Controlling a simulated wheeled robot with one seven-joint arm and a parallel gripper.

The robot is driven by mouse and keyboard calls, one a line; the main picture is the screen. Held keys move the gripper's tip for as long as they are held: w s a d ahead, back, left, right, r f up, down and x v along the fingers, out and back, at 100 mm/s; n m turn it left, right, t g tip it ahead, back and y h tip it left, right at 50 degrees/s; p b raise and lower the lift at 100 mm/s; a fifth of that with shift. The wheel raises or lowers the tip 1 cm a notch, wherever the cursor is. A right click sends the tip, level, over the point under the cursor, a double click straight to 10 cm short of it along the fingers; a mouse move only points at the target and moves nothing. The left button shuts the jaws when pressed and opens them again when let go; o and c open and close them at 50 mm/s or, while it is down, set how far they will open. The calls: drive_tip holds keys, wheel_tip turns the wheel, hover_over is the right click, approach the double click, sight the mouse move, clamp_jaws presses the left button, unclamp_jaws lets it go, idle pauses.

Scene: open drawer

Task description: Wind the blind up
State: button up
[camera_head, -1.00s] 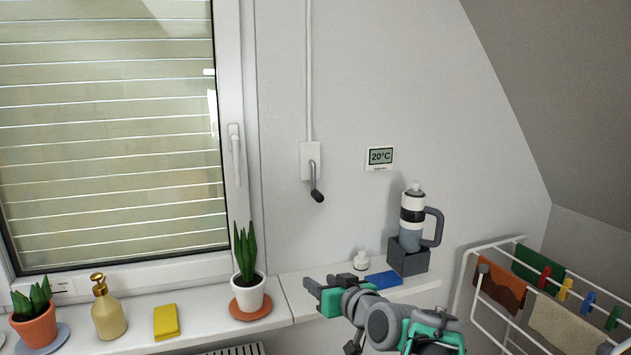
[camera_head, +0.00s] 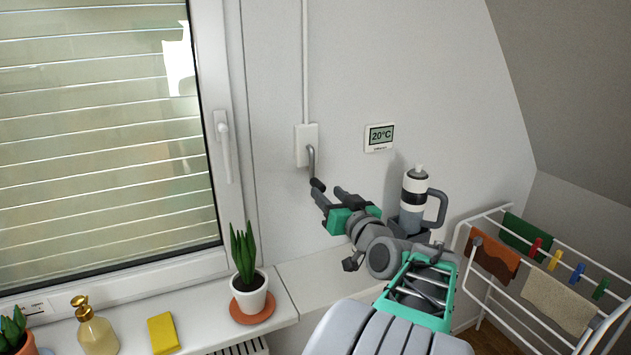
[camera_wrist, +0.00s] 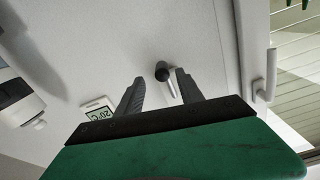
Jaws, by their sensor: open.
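The blind (camera_head: 100,150) hangs down behind the window glass, its slats lowered across the visible pane. The winder's white wall plate (camera_head: 306,146) is on the wall right of the window, with a grey crank (camera_head: 311,160) ending in a dark knob (camera_head: 318,185) that points down. My gripper (camera_head: 327,196) is open, its fingertips close to the knob in the head view. In the wrist view the knob (camera_wrist: 162,70) shows beyond and between my two open fingers (camera_wrist: 155,90), nearer the right one. I cannot tell whether a finger touches it.
A thermostat (camera_head: 380,137) is on the wall to the right. A flask (camera_head: 413,200) stands close behind my arm. A potted plant (camera_head: 249,290) is on the sill, and a drying rack (camera_head: 540,270) stands at right.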

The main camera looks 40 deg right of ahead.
sight(322, 190)
drive_tip(key=x, duration=0.2)
drive_tip(key=p+x, duration=0.1)
drive_tip(key=x, duration=0.2)
drive_tip(key=shift+w+a, duration=0.15)
drive_tip(key=shift+w, duration=0.15)
clamp_jaws()
idle(1.0)
